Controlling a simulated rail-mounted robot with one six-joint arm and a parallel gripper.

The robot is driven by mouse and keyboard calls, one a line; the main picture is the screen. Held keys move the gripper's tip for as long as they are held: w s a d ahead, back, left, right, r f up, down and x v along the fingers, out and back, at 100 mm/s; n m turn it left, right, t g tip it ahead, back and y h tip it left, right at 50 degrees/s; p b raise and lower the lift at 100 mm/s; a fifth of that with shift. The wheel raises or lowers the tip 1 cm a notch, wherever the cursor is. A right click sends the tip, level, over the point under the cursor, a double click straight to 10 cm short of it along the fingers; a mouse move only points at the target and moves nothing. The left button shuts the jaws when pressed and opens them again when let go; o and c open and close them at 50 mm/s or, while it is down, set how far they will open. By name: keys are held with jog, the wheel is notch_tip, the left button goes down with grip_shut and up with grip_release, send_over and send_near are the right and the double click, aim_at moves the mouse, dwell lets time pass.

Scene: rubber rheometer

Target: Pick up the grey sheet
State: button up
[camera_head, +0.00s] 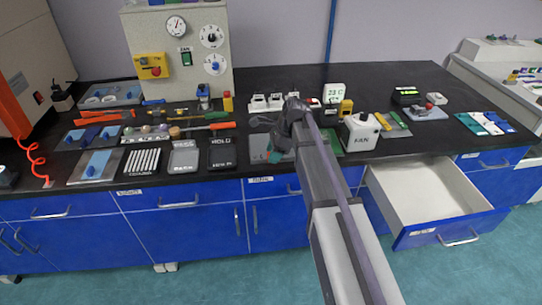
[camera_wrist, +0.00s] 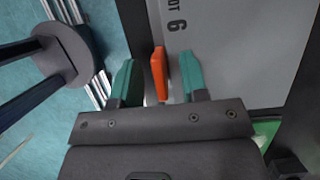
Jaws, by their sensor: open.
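The grey sheet (camera_wrist: 230,50) lies flat in the wrist view, with "LOT 6" printed on it. An upright orange tab (camera_wrist: 159,73) stands at its near edge. My gripper (camera_wrist: 157,62) is open, with one teal finger on each side of the tab and a visible gap on both sides. Whether the fingers are level with the tab in height is hard to tell. In the head view, my gripper (camera_head: 275,156) is over the front edge of the black bench, and my arm hides much of the sheet.
A black tray marked HOLD (camera_head: 222,153) lies left of my gripper. An open, empty drawer (camera_head: 430,190) juts out at right. Tools and small instruments crowd the bench (camera_head: 300,80) behind.

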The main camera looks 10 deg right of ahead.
jog(key=shift+r, duration=0.1)
grip_shut()
dwell(0.5)
notch_tip(320, 180, up, 10)
jog(key=p, duration=1)
jog(key=shift+p, duration=0.3)
